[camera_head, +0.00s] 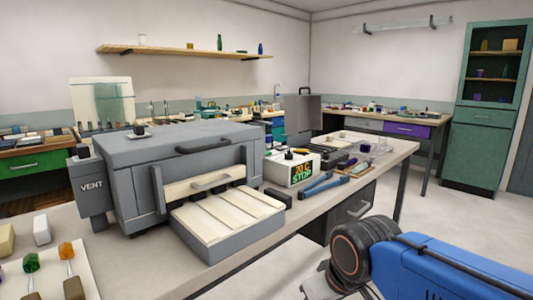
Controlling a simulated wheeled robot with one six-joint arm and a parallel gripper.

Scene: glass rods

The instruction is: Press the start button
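A grey kiln (185,150) stands on the bench, with a dark handle on its lid and a pale slab tray (228,212) sticking out in front. A small dark knob or button (289,153) shows on top of the box. I cannot make out any start label. My blue arm is at the bottom right, well in front of the box and apart from it. My gripper's fingers do not show.
A grey "VENT" unit (91,188) adjoins the kiln on the left. Blue-handled tools (322,186) and a dark block (278,197) lie before the control box. Coloured glass pieces lie on a pale board (50,277) at lower left. Floor right of the bench is clear.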

